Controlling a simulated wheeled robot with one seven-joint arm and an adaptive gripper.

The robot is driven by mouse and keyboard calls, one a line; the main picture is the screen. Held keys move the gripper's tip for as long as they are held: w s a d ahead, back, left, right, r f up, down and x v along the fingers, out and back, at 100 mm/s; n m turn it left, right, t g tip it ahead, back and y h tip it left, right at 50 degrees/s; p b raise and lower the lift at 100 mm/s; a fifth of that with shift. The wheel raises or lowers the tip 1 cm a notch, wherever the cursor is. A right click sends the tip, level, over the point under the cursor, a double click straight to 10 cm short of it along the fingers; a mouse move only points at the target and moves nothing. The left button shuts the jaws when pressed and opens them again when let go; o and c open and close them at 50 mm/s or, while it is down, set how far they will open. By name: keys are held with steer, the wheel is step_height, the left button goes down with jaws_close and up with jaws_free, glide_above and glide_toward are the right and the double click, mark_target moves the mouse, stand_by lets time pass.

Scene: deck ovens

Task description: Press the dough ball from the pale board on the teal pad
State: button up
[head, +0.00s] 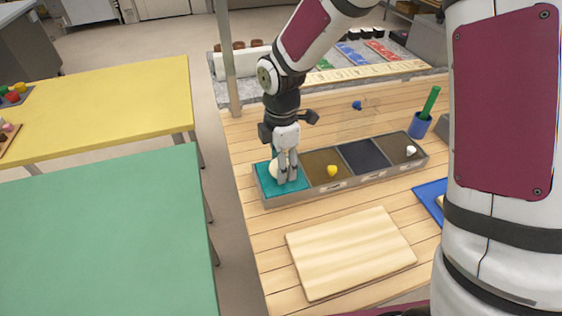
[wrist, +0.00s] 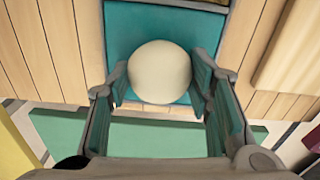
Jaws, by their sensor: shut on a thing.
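The pale dough ball (wrist: 160,72) is held between the fingers of my gripper (wrist: 160,88) in the wrist view. In the head view the gripper (head: 286,172) points down over the teal pad (head: 270,188), and the ball (head: 273,168) shows at its left side, partly hidden by the fingers. The teal pad also fills the background behind the ball in the wrist view (wrist: 121,22). I cannot tell whether the ball touches the pad. The pale board (head: 350,255) lies bare at the front of the wooden table.
The pad is in the left end of a grey divided tray (head: 345,178). A yellow piece (head: 332,171) and a white piece (head: 411,151) sit in other compartments. A blue cup (head: 420,126) with a green stick stands behind the tray's right end. A blue mat (head: 432,195) lies at right.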

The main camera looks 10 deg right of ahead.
steer(key=shift+f, duration=0.55)
stand_by(1.9)
steer(key=shift+r, duration=0.1)
steer(key=shift+r+p, duration=2.1)
steer(key=shift+r, duration=1.85)
